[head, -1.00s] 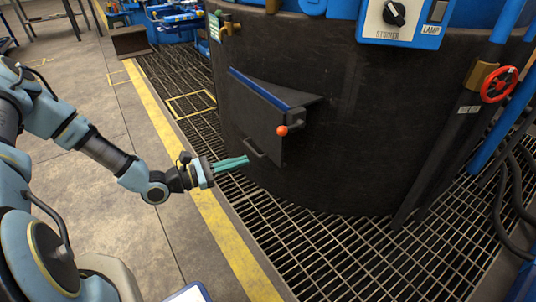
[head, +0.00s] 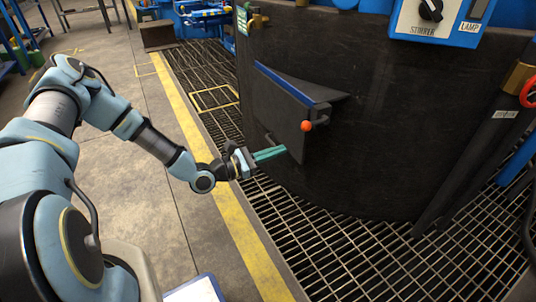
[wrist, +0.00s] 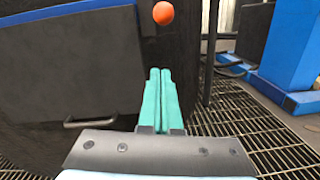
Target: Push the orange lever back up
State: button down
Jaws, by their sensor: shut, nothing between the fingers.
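The orange lever's round knob (head: 306,126) sticks out at the right edge of a dark hatch (head: 283,104) with a blue top edge, on the side of the black furnace body. The knob also shows at the top of the wrist view (wrist: 163,13), just beyond and above my fingertips. My gripper (head: 284,149) has teal fingers pressed together, with nothing between them. It is below and slightly left of the knob in the head view, apart from it. The lever's arm is mostly hidden behind the knob.
A bar handle (wrist: 90,120) is low on the hatch, left of my fingers. The furnace wall (head: 400,130) curves away to the right. Metal floor grating (head: 350,240) lies below, edged by a yellow line (head: 245,235). A blue control box (head: 440,20) is above right.

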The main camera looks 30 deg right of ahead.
aim_at(316, 123)
jog(key=s+d+r, duration=0.1)
jog(key=d+r, duration=0.3)
jog(key=d, duration=0.1)
jog(key=shift+s+d+b, duration=0.15)
jog(key=shift+d+b, duration=0.05)
jog(key=shift+b, duration=0.1)
jog(key=shift+r, duration=0.15)
jog(key=shift+r+y+p, duration=0.3)
jog(key=shift+p, duration=0.7)
